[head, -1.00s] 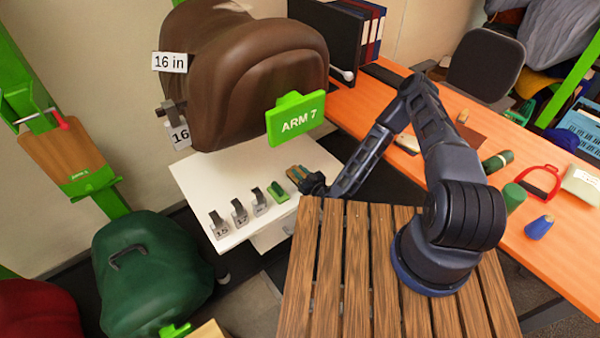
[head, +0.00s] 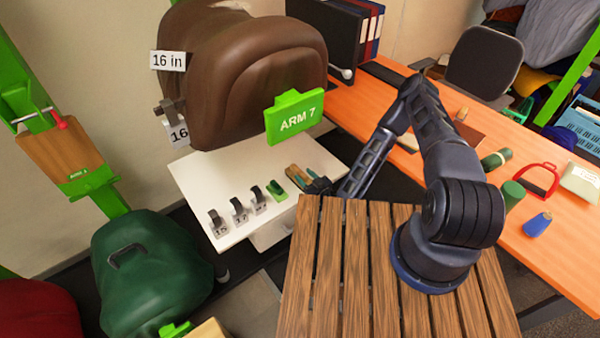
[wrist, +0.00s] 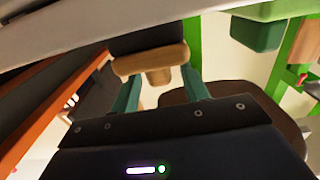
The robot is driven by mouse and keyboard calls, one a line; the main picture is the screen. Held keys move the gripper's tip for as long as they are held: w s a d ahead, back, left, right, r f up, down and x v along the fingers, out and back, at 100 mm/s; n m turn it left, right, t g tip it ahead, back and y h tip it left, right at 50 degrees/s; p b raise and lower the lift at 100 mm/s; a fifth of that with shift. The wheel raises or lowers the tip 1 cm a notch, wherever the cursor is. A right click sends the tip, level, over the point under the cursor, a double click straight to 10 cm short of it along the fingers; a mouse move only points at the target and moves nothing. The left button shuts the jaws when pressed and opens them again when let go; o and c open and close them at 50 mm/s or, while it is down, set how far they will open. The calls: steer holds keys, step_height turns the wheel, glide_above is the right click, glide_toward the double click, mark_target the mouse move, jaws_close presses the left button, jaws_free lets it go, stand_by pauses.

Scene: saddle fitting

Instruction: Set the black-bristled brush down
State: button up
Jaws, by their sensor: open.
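The black-bristled brush (head: 293,173) sits at the right part of the white shelf (head: 205,175), beside the green block. In the wrist view its tan wooden body (wrist: 150,60) has a rounded knob, and its black bristles (wrist: 147,38) face the pale shelf surface. My gripper (head: 307,178) is at the brush from the right, low over the shelf edge. In the wrist view its two teal fingers (wrist: 160,88) are apart, one on each side of the knob. I cannot tell whether the bristles press on the shelf.
Several grey numbered gauges (head: 239,210) and a green block (head: 276,190) stand left of the brush. A brown saddle (head: 225,75) with an ARM 7 plate (head: 294,117) hangs above. A slatted wooden table (head: 345,270) lies in front, and an orange desk (head: 400,160) on the right.

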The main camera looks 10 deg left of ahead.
steer(key=shift+o, duration=0.4)
steer(key=v, duration=0.6)
steer(key=shift+s+d, duration=0.15)
steer(key=shift+d, duration=0.1)
steer(key=shift+r, duration=0.1)
